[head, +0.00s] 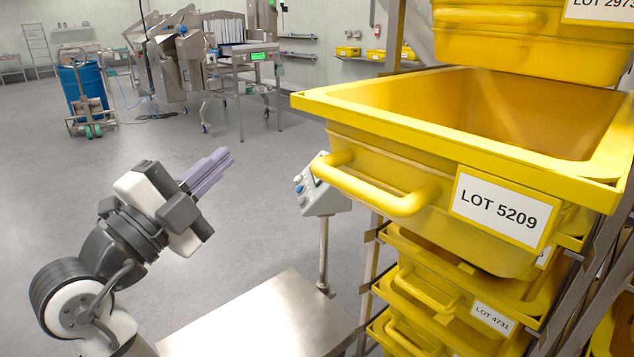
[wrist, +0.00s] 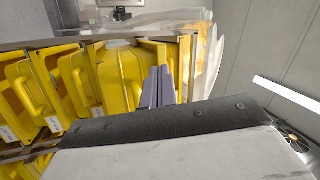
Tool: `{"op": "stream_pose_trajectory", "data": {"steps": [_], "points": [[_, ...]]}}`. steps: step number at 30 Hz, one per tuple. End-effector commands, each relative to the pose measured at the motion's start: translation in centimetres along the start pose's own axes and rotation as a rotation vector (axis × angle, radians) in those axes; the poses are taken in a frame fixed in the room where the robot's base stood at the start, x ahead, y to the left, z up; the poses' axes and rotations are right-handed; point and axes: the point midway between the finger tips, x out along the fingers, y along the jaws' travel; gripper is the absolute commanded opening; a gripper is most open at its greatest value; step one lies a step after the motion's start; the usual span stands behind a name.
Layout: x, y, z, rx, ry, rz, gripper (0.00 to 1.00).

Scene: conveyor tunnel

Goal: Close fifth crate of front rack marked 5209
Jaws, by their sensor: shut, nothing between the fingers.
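The yellow crate marked LOT 5209 (head: 380,152) sticks far out of the rack (head: 598,262) in the head view, its empty inside showing. Its bar handle (head: 385,190) is on the front face, left of the white label (head: 500,208). My gripper (head: 222,160) is shut and empty, left of the crate and apart from its handle, with its fingers pointing up and right. In the wrist view my shut fingers (wrist: 160,86) show in front of yellow crates (wrist: 75,85), which appear turned sideways; I cannot read their labels there.
A crate marked LOT 2973 (head: 530,45) is above, and a crate marked LOT 4731 (head: 450,308) is below. A steel platform (head: 262,322) with a control box on a post (head: 322,188) stands before the rack. The floor at left is open; a blue barrel (head: 82,88) stands far back.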

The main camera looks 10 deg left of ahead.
Motion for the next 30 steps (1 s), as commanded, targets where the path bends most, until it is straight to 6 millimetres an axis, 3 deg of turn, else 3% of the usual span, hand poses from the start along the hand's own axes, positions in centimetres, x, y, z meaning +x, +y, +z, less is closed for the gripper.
{"op": "stream_pose_trajectory", "data": {"steps": [1, 4, 11, 24, 30], "points": [[-0.3, 1.9, -0.6, 0.057, 0.054, 0.072, 0.0], [-0.7, 4.0, -1.9, 0.148, 0.145, 0.173, 0.0], [-0.2, 5.3, -3.0, 0.208, 0.209, 0.232, 0.0], [8.2, 7.2, -4.6, 0.203, 0.208, 0.23, 0.0], [11.1, 8.0, -5.0, 0.203, 0.205, 0.23, 0.0]]}}
